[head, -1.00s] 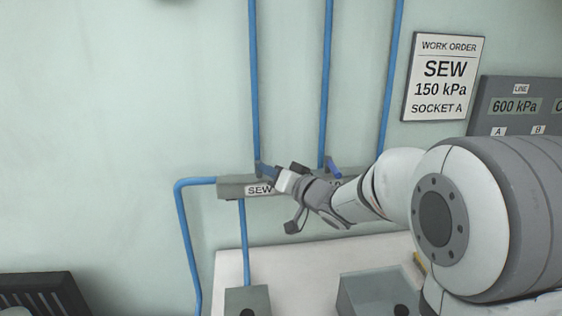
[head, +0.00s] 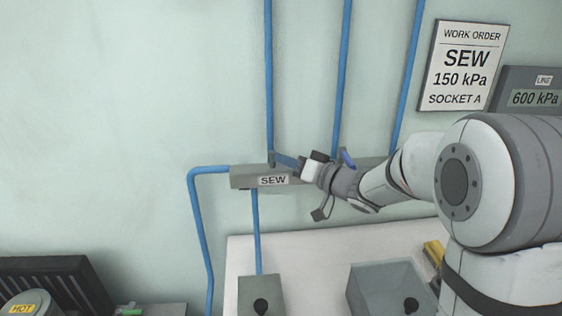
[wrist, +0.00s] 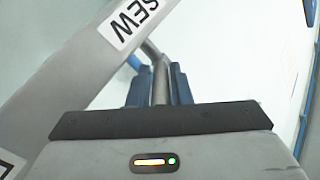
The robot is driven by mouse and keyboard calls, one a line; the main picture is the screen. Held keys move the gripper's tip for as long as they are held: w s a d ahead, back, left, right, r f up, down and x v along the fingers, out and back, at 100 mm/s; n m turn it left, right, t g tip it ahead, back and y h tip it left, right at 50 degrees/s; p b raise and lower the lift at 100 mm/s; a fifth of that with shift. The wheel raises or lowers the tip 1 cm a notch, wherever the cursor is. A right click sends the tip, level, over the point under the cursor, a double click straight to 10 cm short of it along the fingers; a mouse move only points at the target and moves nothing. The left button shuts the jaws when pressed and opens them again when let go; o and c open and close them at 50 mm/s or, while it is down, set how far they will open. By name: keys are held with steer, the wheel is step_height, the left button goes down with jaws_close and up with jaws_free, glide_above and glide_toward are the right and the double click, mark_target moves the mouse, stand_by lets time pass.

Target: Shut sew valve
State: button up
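The grey manifold with the SEW label (head: 273,180) is on the wall. The SEW valve (head: 271,158) is on top of its left end, under a blue pipe. My gripper (head: 288,161) is just right of that valve, its fingers pointing left at it. In the wrist view a bent grey lever (wrist: 160,82) runs between the two dark blue fingers of my gripper (wrist: 160,90). The fingers sit close on both sides and appear closed on it. In the head view the lever is largely hidden by the fingers.
Another blue valve handle (head: 348,158) stands up on the manifold just right of my gripper. Grey boxes (head: 262,296) (head: 378,282) stand below on a white surface. The work order sign (head: 463,67) hangs upper right.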

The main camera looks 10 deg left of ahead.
steer(key=o, duration=0.4)
steer(key=shift+s, duration=0.1)
steer(key=shift+b+v, duration=0.65)
steer(key=shift+v, duration=3.25)
